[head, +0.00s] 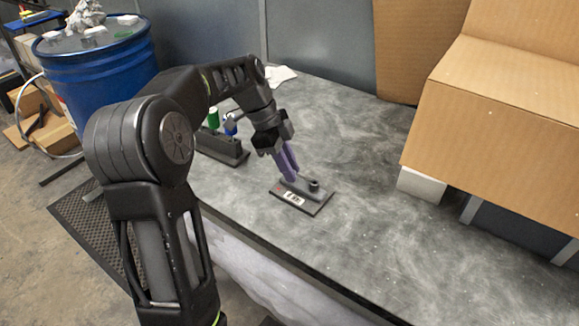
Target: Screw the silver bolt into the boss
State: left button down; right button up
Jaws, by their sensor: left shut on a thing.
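My left gripper (290,177) reaches in from the left, its purple fingers pointing down over the left end of a grey raised block on a dark plate (317,207). The plate lies flat on the table and carries a white label. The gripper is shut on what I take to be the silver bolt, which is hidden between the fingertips. A dark round boss (314,184) stands on the block just right of the fingertips. I cannot tell whether the bolt touches the block. My right gripper is out of view.
A dark rack (224,148) with a green piece (213,118) and a blue piece (230,126) stands behind my left forearm. Large cardboard boxes (490,125) fill the right side. A blue drum (95,75) stands at the left. The grey table (385,200) is clear around the plate's right.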

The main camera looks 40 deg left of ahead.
pick_arm(q)
jog(key=c, duration=1.6)
grip_release()
jog(key=shift+o, duration=0.2)
jog(key=shift+f+n+t+b, duration=0.2)
jog(key=shift+n+t+b, duration=0.2)
jog(key=shift+n+b, duration=0.45)
jog(key=shift+s+d+r+n+y, duration=0.1)
jog(key=shift+n+y, duration=0.3)
jog(key=shift+n, duration=0.35)
jog(key=shift+r+n+t, duration=0.1)
jog(key=shift+n+t, duration=0.2)
jog(key=shift+n, duration=0.4)
jog(key=shift+b, duration=0.35)
